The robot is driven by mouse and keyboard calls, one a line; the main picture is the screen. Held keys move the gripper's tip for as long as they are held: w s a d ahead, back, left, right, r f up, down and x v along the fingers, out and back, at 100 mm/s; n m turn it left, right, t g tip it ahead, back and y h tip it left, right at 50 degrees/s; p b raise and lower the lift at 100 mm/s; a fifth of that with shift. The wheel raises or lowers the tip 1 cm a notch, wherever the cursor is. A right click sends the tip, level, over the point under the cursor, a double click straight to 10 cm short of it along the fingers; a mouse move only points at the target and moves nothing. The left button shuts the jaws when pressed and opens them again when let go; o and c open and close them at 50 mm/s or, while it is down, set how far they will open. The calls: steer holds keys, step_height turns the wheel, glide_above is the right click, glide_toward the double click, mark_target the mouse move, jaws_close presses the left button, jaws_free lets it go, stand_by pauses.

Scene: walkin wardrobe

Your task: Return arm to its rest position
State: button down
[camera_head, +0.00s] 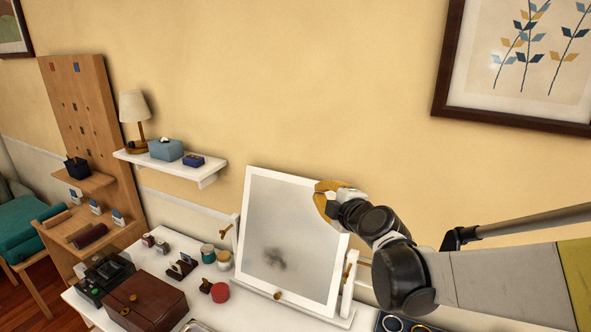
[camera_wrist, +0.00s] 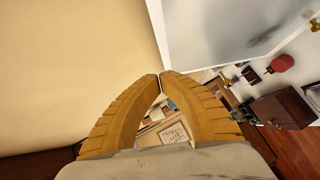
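My gripper (camera_head: 322,198) is raised at the top right corner of the tilting mirror (camera_head: 285,240), with my arm reaching in from the right. Its yellow fingers overlap the mirror's top edge in the head view; I cannot tell whether they touch it. In the wrist view the two fingertips (camera_wrist: 160,76) meet, and nothing is held between them. The mirror glass (camera_wrist: 215,35) fills the upper right of that view, beside the fingers. The glass has a dark smudge at its lower middle.
A white table (camera_head: 250,318) below holds a brown box (camera_head: 146,302), a red round item (camera_head: 220,292) and jars. A wall shelf (camera_head: 205,172) with a lamp (camera_head: 135,112) is at left. A framed picture (camera_head: 520,60) hangs upper right. The wall above the mirror is clear.

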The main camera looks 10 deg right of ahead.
steer(key=s+d+f+m+g+h+b, duration=0.1)
steer(key=s+f+m+g+b, duration=0.1)
steer(key=s+f+m, duration=0.4)
steer(key=s+d+f+m+g+h+b, duration=0.1)
steer(key=s+f+m+g+b, duration=0.2)
steer(key=s, duration=1.1)
steer(key=s+d+f+m+g+h+b, duration=0.1)
steer(key=s+f+m+g+b, duration=0.2)
steer(key=s+f+m, duration=0.5)
steer(key=shift+s+f+m+b, duration=0.3)
steer(key=shift+s+f+b, duration=0.45)
steer(key=shift+s, duration=0.25)
